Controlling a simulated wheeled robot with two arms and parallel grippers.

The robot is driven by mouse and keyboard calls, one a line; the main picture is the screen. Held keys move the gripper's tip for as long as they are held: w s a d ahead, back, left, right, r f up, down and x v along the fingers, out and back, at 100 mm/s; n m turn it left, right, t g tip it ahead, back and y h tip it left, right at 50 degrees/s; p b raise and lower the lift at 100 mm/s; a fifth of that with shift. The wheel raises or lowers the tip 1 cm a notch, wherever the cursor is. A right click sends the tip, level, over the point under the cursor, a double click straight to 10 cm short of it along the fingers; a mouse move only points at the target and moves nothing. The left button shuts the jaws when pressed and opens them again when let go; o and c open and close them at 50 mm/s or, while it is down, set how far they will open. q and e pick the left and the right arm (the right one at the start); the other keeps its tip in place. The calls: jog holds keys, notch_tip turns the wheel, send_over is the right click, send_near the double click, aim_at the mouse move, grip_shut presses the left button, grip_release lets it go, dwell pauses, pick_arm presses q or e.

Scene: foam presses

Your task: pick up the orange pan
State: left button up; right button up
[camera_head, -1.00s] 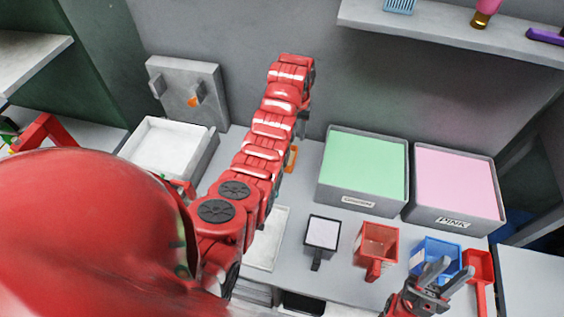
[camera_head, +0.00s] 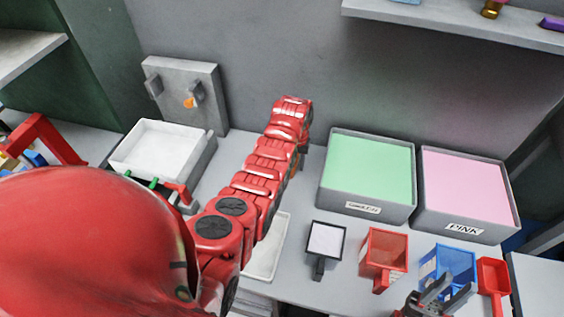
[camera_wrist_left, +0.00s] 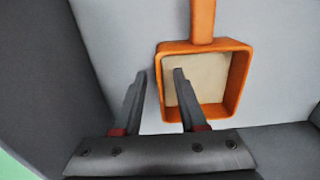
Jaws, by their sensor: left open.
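In the left wrist view the orange pan (camera_wrist_left: 241,78) is a square with a beige inner floor and a handle pointing to the top of the picture. My left gripper (camera_wrist_left: 159,76) is open. Its right finger overlaps the pan's inside and its left finger lies outside the left wall, so that wall appears between them; contact cannot be judged. My right gripper (camera_head: 450,291) is at the bottom edge, fingers apart, in front of the blue pan (camera_head: 452,262).
Right of my left arm are a black-handled pan (camera_head: 326,239), a red pan (camera_head: 385,248) and a red scoop (camera_head: 494,276). Behind stand a green-filled bin (camera_head: 367,168) and a pink-filled bin (camera_head: 465,186). A white tray (camera_head: 160,150) and grey panel (camera_head: 185,88) are at left.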

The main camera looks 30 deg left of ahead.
pick_arm(q)
jog(key=shift+f, duration=0.45)
grip_shut()
dwell(1.1)
